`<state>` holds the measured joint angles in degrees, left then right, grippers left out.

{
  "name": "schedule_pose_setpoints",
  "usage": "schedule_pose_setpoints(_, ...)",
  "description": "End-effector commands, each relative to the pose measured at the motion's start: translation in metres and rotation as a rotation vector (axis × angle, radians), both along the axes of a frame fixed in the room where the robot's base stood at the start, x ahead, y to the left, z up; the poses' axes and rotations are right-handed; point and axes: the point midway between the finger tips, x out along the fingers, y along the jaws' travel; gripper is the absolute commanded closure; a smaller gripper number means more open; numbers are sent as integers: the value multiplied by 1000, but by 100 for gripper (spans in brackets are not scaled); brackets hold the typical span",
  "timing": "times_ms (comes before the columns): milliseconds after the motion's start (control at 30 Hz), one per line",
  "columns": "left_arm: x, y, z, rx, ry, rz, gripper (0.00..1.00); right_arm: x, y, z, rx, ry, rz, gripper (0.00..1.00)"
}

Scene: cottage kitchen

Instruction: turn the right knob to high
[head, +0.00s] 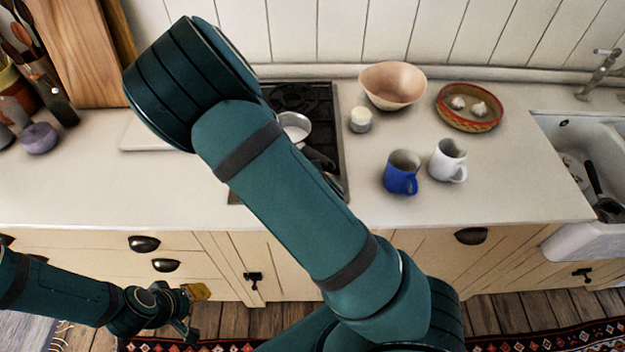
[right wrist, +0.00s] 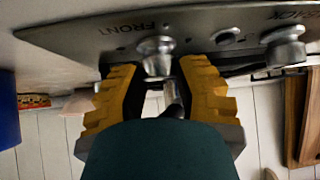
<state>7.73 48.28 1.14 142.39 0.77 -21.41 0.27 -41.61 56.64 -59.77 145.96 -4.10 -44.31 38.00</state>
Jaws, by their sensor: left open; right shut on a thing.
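The hob (head: 325,100) is set into the counter in the head view, largely hidden by my right arm. In the right wrist view, its metal control panel (right wrist: 80,38) appears upside down. The right knob (right wrist: 158,55), by the FRONT marking, sits between the yellow fingers of my right gripper (right wrist: 157,85), which is shut on it. The knob's setting cannot be read. The other knob (right wrist: 284,47), by the BACK marking, is free to the picture's right. My right gripper is hidden in the head view. My left gripper (head: 189,310) is open and empty, low in front of the drawers.
A saucepan (head: 295,126) stands on the hob. A blue mug (head: 402,172), white mug (head: 448,160), small jar (head: 360,120), pink bowl (head: 392,86) and red-rimmed dish (head: 469,107) stand right of the hob. The sink (head: 585,130) is at the far right. Front counter space is clear.

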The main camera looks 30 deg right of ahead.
Motion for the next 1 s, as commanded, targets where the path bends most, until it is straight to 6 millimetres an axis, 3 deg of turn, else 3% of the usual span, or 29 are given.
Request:
schedule_pose_setpoints(367, 0, 0, 0, 0, 0, 0, 53, 0, 0, -1, -1, 3, 4, 100)
schedule_pose_setpoints(400, 0, 0, 0, 0, 0, 0, 53, 0, 0, -1, 0, 2, 3, 56)
schedule_pose_setpoints(467, 0, 0, 0, 0, 0, 0, 53, 0, 0, -1, 0, 2, 3, 36)
schedule_pose_setpoints(1000, 0, 0, 0, 0, 0, -1, 53, 0, 0, 0, -1, 2, -1, 36)
